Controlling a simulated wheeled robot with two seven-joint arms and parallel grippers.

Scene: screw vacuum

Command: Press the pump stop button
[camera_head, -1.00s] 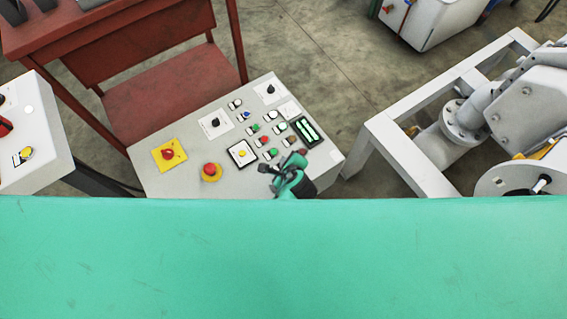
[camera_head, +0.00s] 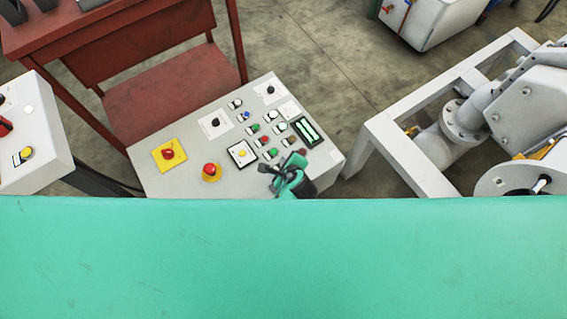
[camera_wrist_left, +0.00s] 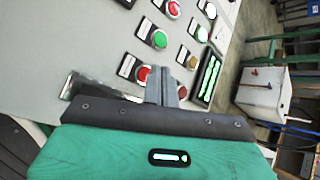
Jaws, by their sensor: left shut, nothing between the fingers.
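The control panel (camera_head: 222,150) carries several red and green push buttons with small labels. Its labels are too small to read, so I cannot tell which one is the pump stop button. My left gripper (camera_head: 273,176) is shut and empty over the panel's near edge, next to the lower button rows. In the left wrist view my gripper's fingers (camera_wrist_left: 166,82) point at the panel. A red button (camera_wrist_left: 143,74) shows just left of the fingertips, and a green button (camera_wrist_left: 159,39) is beyond it. I cannot tell whether the fingers touch the panel. My right gripper is not in view.
A red emergency knob (camera_head: 210,170) on a yellow ring and a yellow plate with a red switch (camera_head: 168,154) sit left on the panel. A lit green display (camera_head: 306,131) is at its right. A white frame (camera_head: 392,150) with machinery stands further right.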

